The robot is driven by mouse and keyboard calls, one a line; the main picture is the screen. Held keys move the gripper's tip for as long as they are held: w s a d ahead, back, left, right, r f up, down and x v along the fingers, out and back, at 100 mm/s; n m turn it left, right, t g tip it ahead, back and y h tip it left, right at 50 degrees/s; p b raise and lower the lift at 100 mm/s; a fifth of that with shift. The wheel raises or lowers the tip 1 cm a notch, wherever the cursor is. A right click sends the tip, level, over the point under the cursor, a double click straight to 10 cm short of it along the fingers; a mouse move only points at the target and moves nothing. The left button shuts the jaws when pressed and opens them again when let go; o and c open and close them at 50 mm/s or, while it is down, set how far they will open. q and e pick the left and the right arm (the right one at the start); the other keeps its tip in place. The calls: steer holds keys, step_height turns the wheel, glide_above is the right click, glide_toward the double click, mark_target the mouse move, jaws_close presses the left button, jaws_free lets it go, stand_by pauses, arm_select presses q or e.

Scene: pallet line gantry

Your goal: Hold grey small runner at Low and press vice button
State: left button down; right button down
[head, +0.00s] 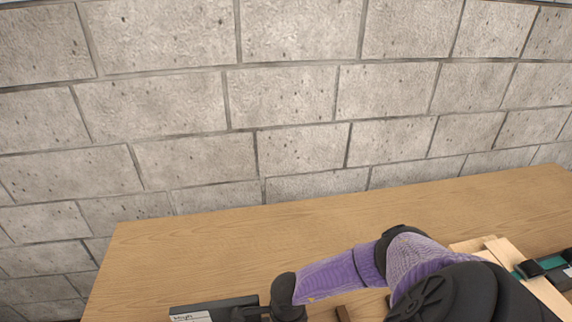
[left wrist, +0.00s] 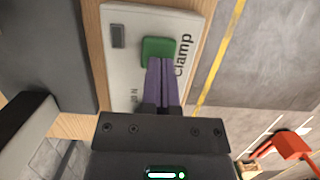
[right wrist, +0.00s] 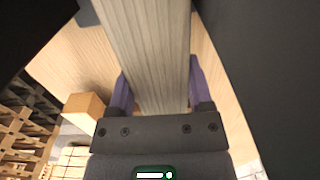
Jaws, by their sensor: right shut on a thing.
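In the left wrist view a light panel (left wrist: 125,75) marked "Clamp" carries a green button (left wrist: 158,49). My left gripper (left wrist: 160,62) has its two purple fingers together with nothing between them. Their tips are at the button's lower edge; I cannot tell whether they press it. In the right wrist view my right gripper (right wrist: 158,75) is shut on a grey, wood-grained bar, which looks like the grey small runner (right wrist: 155,35). Its fingers lie on either side of the bar. The runner's far end and any Low mark are not visible. Neither gripper's fingertips show in the head view.
A wooden table (head: 230,250) stands before a block wall (head: 180,100); much of its top is clear. Pale boards (head: 525,275) are at right. A wooden block (right wrist: 84,108) is beside my right gripper. A red object (left wrist: 290,147) is at lower right.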

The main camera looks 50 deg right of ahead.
arm_select(q)
steer(key=shift+f, duration=0.4)
arm_select(e)
steer(key=shift+w+r, duration=0.15)
steer(key=shift+w, duration=0.1)
arm_select(q)
steer(key=shift+r, duration=3.55)
